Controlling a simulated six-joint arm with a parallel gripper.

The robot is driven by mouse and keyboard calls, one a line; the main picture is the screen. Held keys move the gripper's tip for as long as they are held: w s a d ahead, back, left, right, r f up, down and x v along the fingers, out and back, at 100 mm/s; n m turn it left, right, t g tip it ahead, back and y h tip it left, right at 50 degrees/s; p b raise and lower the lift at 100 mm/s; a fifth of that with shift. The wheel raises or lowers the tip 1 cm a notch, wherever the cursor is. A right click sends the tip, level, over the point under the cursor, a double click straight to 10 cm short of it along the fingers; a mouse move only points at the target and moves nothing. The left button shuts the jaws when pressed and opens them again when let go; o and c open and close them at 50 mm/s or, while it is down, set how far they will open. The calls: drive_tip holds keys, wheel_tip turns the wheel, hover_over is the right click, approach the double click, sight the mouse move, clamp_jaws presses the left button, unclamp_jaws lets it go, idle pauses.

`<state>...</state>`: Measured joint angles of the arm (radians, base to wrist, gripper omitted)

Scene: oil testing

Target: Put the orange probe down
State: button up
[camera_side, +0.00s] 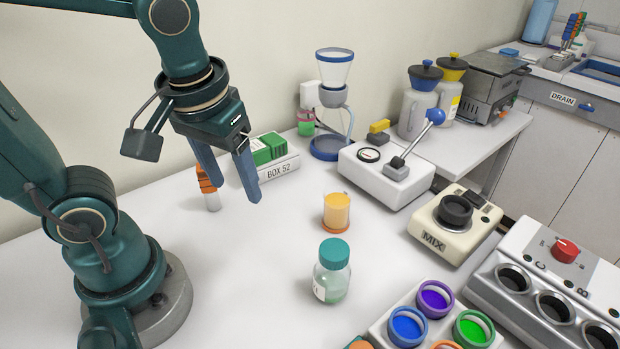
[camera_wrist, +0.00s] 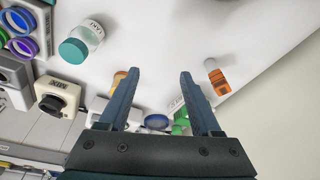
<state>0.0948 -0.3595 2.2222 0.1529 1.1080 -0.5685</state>
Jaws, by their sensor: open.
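The orange probe (camera_side: 208,187) stands on the white table behind my gripper, orange on its upper part and white or clear at its lower end. It looks upright, and part of it is hidden by a gripper finger in the side view. In the wrist view the probe (camera_wrist: 217,77) shows to the right of the right finger, apart from it. My gripper (camera_side: 228,172) is open and empty above the table, its fingers pointing down. In the wrist view the two fingers of my gripper (camera_wrist: 160,73) stand apart with nothing between their tips.
A funnel stand (camera_side: 331,149), lever device (camera_side: 386,175) and MIX unit (camera_side: 454,227) stand farther right. The table between beaker and arm base is clear.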

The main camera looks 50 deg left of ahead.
drive_tip(key=m+t, duration=0.1)
drive_tip(key=d+m+t+h, duration=0.1)
drive_tip(key=m, duration=0.1)
drive_tip(key=s+r+m+t, duration=0.1)
drive_tip(key=shift+d+m, duration=0.2)
drive_tip(key=shift+m, duration=0.2)
idle(0.9)
